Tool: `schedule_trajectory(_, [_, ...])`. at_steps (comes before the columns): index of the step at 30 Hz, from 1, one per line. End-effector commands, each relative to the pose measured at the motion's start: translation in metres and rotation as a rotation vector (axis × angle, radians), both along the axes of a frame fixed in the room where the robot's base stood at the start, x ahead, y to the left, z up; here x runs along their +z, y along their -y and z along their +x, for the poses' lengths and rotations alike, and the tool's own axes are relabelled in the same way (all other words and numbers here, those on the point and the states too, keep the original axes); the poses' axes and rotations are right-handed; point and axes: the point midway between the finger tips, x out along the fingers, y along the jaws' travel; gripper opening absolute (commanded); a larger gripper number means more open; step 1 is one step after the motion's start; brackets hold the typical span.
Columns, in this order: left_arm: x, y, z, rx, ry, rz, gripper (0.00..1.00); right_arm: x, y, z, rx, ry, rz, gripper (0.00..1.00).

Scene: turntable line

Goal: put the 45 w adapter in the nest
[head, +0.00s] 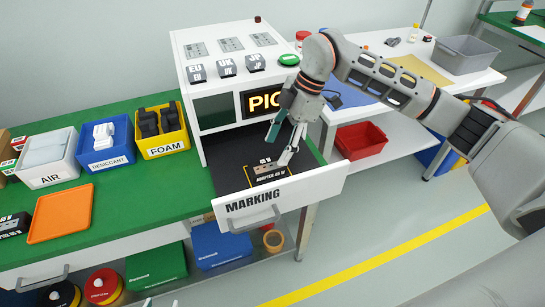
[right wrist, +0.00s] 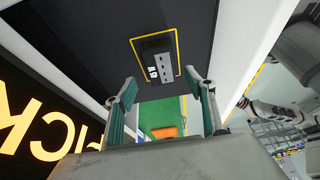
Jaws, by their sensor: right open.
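The open drawer marked MARKING (head: 228,212) holds a dark block with a pale strip of holes (head: 264,168) beside the printed words "ADAPTER 45 W". In the right wrist view this block (right wrist: 158,62) sits inside a yellow outline (right wrist: 177,44) on the dark drawer floor. I take it for the 45 W adapter in the drawer, but cannot be sure. My right gripper (head: 280,150) is above the drawer; its fingers stand open and empty in the right wrist view (right wrist: 165,92), apart from the block. A similar labelled block (head: 14,226) lies at the far left.
The AIR (head: 50,181), DESICCANT (head: 107,164) and FOAM (head: 165,150) bins stand on the green bench, with an orange tray (head: 60,214) in front. The PICK display (head: 264,101) is behind the drawer. A red bin (head: 361,141) is at right.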

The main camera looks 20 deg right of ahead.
Motion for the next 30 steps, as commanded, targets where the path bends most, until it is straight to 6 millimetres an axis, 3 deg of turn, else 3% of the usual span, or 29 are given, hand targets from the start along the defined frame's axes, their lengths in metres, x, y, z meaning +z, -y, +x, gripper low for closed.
schedule_trajectory(3, [0.001, 0.001, -0.001, -0.001, -0.003, -0.003, 0.40, 0.023, 0.009, 0.001, 0.000, 0.003, -0.001, 0.54])
schedule_trajectory(9, [-0.004, 0.001, -0.007, -0.001, -0.016, -0.003, 0.40, 0.045, 0.018, 0.001, 0.001, 0.001, 0.000, 0.54])
schedule_trajectory(30, [0.002, 0.001, -0.003, 0.000, -0.005, -0.005, 0.40, 0.050, 0.020, 0.000, 0.002, -0.001, 0.000, 0.54])
